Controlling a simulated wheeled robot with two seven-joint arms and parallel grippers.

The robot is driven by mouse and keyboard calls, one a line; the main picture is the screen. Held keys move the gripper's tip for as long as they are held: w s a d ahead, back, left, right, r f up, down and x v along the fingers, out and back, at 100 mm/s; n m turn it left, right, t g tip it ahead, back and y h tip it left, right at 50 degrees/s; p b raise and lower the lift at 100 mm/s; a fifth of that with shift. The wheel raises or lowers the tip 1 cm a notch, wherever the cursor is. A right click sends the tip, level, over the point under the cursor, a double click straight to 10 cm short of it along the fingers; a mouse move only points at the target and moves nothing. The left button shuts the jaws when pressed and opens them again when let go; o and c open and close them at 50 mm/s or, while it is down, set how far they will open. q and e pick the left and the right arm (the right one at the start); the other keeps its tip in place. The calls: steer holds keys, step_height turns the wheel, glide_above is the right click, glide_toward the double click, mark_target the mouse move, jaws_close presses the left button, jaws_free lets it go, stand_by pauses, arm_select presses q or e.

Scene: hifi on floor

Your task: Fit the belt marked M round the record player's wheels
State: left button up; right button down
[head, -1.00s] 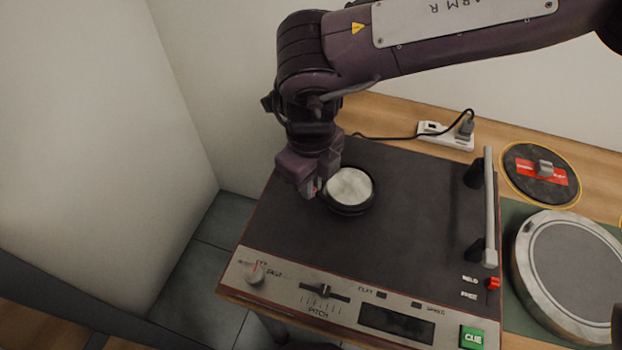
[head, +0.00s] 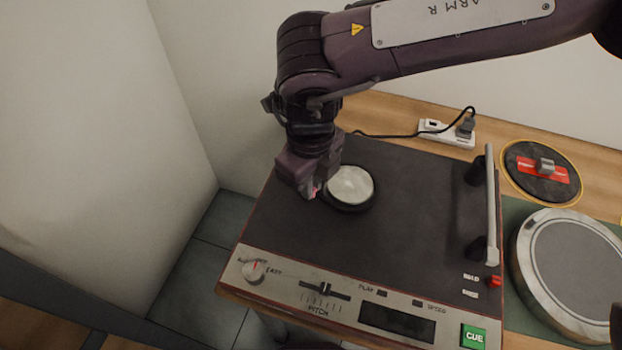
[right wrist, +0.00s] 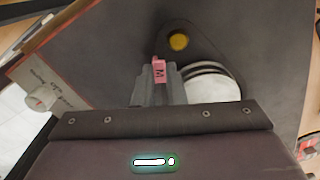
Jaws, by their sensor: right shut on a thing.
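The record player (head: 420,215) has a dark top deck. A wheel with a pale round top (head: 350,186) stands on its left part, with black round its side. My right gripper (head: 314,191) is low over the deck, just left of this wheel. In the right wrist view my right gripper (right wrist: 160,80) is shut on the belt's pink tag marked M (right wrist: 159,72), beside the pale wheel (right wrist: 212,86). A small brass wheel (right wrist: 178,41) stands beyond, inside a darker rounded area. Most of the belt is hidden or too dark to trace. My left gripper is out of view.
A tonearm-like silver bar (head: 490,205) stands on the deck's right side. Controls line the front panel (head: 335,304). A platter (head: 570,272) and a black disc with a red label (head: 541,174) lie to the right. A power strip (head: 447,133) is behind, a wall on the left.

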steer(key=shift+f, duration=0.3)
stand_by(0.5)
steer(key=c, duration=1.4)
jaws_free()
